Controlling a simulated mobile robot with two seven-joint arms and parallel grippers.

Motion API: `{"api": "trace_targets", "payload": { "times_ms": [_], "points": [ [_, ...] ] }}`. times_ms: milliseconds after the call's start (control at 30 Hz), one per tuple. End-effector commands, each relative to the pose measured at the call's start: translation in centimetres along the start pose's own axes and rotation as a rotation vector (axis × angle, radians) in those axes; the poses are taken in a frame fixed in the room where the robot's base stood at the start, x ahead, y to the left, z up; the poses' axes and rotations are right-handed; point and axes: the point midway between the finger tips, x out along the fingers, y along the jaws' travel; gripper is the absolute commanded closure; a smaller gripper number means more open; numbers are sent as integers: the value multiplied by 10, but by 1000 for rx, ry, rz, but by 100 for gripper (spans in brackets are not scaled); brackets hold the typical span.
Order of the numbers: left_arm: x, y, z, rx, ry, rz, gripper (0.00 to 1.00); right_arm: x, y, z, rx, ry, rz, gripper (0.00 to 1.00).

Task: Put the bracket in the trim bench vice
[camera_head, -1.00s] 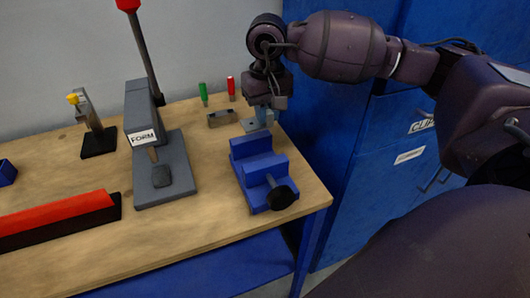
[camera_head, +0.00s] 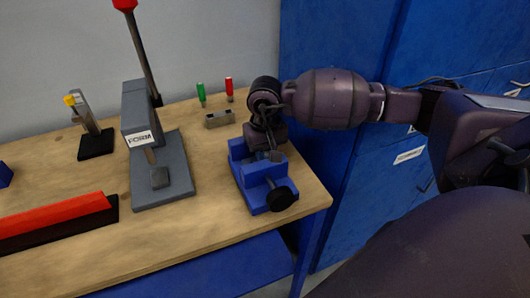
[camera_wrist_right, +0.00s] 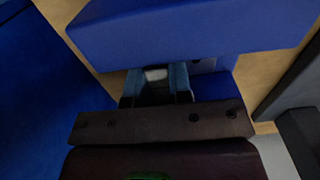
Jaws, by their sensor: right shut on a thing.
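The blue bench vice (camera_head: 255,192) stands at the right front corner of the bench, with its dark round handle facing forward. My right gripper (camera_head: 272,156) is down over the vice, at its jaw gap, pointing downward. In the right wrist view the fingers (camera_wrist_right: 156,84) are close together beside a blue vice jaw (camera_wrist_right: 190,35). A small pale piece of the bracket (camera_wrist_right: 156,74) shows between the fingertips; the rest is mostly hidden by the gripper and vice. I cannot tell how deep the bracket sits between the jaws. My left gripper is not in view.
A grey press marked FORM (camera_head: 160,170) with a red-topped lever stands left of the vice. A red bar (camera_head: 60,218) is at the front left. Blue cabinets (camera_head: 340,60) border the bench's right side.

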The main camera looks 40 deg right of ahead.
Motion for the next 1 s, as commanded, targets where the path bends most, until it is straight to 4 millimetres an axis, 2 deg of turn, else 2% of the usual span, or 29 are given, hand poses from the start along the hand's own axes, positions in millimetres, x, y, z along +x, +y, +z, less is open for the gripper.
{"api": "trace_targets", "payload": {
  "times_ms": [333, 367, 500, 833, 1000],
  "points": [
    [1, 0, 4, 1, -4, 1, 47, 4, 0, 0, -1, 0, -1, 100],
    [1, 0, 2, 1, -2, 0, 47, 2, 0, 0, -1, 1, -1, 76],
    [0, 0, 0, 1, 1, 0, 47, 2, 0, 0, -1, 2, -1, 55],
    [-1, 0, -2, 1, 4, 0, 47, -1, 0, 0, 0, 2, -1, 55],
    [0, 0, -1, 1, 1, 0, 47, -18, 0, -1, -2, 5, -2, 55]
  ]
}}
